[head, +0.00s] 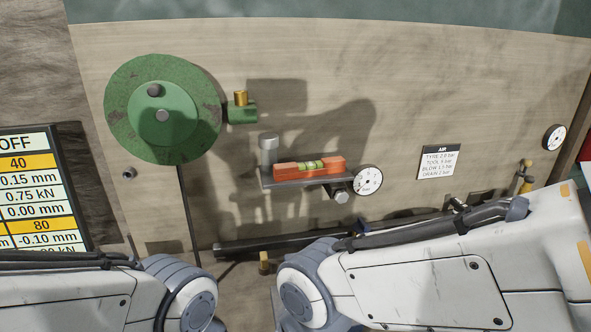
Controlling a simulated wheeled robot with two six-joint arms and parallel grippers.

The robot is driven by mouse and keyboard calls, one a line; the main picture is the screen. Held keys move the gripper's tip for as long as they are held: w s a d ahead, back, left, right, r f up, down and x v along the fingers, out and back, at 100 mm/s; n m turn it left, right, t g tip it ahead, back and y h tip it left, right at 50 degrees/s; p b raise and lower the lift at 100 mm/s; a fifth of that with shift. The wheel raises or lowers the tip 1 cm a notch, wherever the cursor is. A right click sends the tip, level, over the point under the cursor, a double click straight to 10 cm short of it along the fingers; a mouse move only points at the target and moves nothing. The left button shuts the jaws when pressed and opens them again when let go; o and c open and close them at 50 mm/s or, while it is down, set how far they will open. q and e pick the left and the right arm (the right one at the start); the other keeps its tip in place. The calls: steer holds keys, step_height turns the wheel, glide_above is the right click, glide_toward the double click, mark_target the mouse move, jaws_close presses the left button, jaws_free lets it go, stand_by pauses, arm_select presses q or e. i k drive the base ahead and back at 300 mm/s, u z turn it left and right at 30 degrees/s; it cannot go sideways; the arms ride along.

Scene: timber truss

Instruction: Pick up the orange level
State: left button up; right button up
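The orange level (309,166) lies on a small dark shelf (272,182) fixed to the wooden panel. Its vial, yellow-green, faces me at the middle of its top edge. No gripper touches the level in the head view. My two white arms show along the bottom of the view, the left one at lower left and the right one at lower right. Neither gripper's fingers can be seen.
A grey cylinder (268,148) stands at the shelf's left end. A pressure gauge (368,180) sits just right of the level. A green wheel (162,108) and brass fitting (241,99) are at upper left. A dark pipe (285,243) runs below.

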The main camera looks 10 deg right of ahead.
mark_target(287, 171)
steer(key=z, duration=1.5)
steer(key=i, duration=0.9)
steer(key=u, duration=1.35)
